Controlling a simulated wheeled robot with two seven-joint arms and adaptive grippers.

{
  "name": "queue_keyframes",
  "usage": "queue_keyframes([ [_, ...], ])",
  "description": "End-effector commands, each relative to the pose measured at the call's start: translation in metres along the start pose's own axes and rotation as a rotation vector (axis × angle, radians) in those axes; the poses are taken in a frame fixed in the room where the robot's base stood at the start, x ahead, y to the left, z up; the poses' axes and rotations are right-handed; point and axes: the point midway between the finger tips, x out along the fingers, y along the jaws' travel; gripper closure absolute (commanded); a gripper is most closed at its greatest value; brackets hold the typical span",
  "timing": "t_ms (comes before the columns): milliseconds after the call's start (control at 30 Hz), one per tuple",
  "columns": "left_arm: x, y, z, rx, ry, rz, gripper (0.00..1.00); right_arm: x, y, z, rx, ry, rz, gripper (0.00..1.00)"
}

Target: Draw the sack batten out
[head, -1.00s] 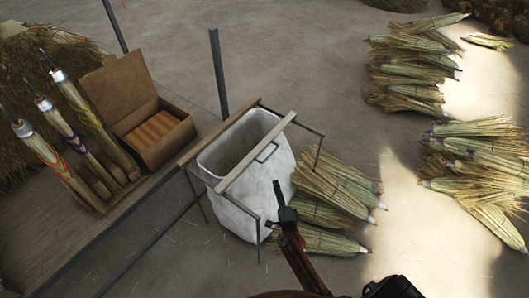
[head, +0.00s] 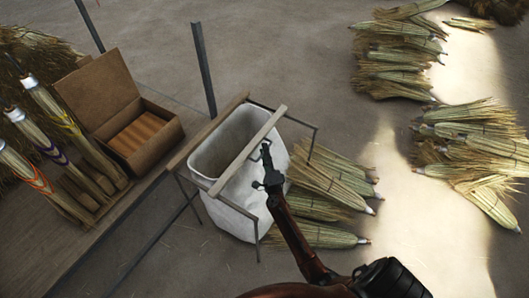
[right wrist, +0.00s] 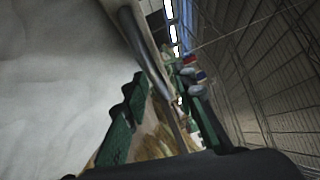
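The pale wooden sack batten (head: 247,153) lies across the mouth of the white sack (head: 232,212), which hangs in a thin dark metal frame. A small dark handle on the batten's right side is mostly hidden by my right gripper (head: 267,165). In the right wrist view my right gripper (right wrist: 163,118) has its green-padded fingers apart. A thin dark bar shows between them, but contact is unclear. A pale bar (right wrist: 143,45), seemingly the batten, runs beyond the fingers, and the white sack (right wrist: 50,85) fills the left side. My left gripper is in neither view.
A wooden bench (head: 85,232) at left holds an open brown box (head: 125,115) and several upright brooms (head: 45,100). Straw bundles (head: 325,180) lie right of the sack, with more piles (head: 395,60) farther back. A metal post (head: 204,70) stands behind the sack.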

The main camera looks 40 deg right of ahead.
Motion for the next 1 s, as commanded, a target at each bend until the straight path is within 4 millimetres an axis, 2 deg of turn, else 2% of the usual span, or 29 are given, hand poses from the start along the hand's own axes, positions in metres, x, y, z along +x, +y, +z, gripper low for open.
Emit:
queue_keyframes([
  [233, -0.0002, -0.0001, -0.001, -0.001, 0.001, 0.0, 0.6, 0.0008, -0.0002, -0.0006, -0.001, 0.0, 0.0, 0.75],
  [600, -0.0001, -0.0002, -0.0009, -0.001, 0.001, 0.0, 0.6, 0.0005, -0.0001, -0.0005, -0.001, 0.0, 0.0, 1.0],
  [1000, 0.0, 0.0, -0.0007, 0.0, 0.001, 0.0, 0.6, 0.0004, 0.0, -0.0004, -0.001, 0.0, 0.0, 1.0],
])
